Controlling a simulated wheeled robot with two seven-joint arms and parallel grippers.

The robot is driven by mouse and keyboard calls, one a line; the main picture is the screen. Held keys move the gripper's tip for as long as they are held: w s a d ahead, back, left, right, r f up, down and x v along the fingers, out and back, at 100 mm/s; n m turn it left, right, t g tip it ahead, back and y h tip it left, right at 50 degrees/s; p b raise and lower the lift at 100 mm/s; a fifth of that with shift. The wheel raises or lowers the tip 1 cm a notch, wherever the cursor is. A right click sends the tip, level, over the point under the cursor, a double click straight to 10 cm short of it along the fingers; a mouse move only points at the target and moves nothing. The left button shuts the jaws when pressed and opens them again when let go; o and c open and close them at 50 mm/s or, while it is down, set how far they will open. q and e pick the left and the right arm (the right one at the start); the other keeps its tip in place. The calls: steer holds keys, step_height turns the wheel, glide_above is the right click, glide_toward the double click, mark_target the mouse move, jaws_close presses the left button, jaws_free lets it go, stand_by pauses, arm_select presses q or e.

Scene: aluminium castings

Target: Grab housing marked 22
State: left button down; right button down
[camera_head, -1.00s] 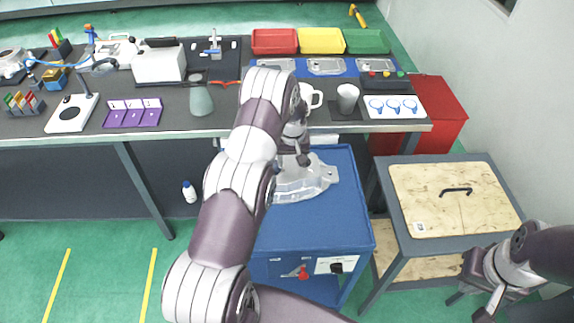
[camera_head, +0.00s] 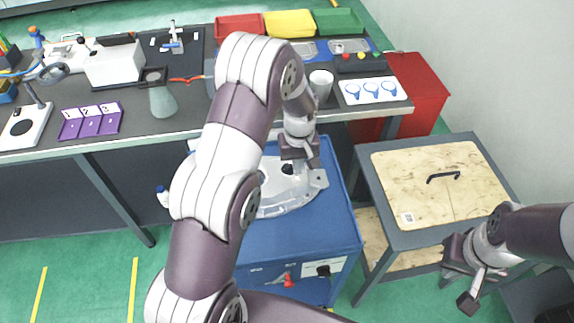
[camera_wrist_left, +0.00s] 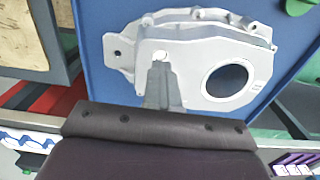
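A silver-grey cast housing (camera_head: 285,198) lies on the blue cart top (camera_head: 325,225). In the left wrist view the housing (camera_wrist_left: 195,55) shows a large round opening and bolt lugs along its edge. A small mark beside the opening is too small to read. My left gripper (camera_head: 292,168) is over the housing, pointing down. In the left wrist view its grey finger (camera_wrist_left: 162,85) overlaps the housing's edge; contact and finger gap cannot be told. My right gripper (camera_head: 457,290) is open and empty, beside the wooden-topped table.
The wooden-topped table (camera_head: 420,215) with a black handle (camera_head: 443,177) stands right of the cart. The long workbench (camera_head: 130,132) behind holds a white cup (camera_head: 321,82), a purple numbered tray (camera_head: 92,120) and coloured bins. A red cabinet (camera_head: 420,95) stands at the back right.

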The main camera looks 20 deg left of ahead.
arm_select(q)
steer(key=shift+d+r, duration=0.35)
steer(key=shift+d, duration=0.1)
steer(key=c, duration=1.4)
jaws_free()
steer(key=shift+a, duration=0.1)
steer(key=o, duration=1)
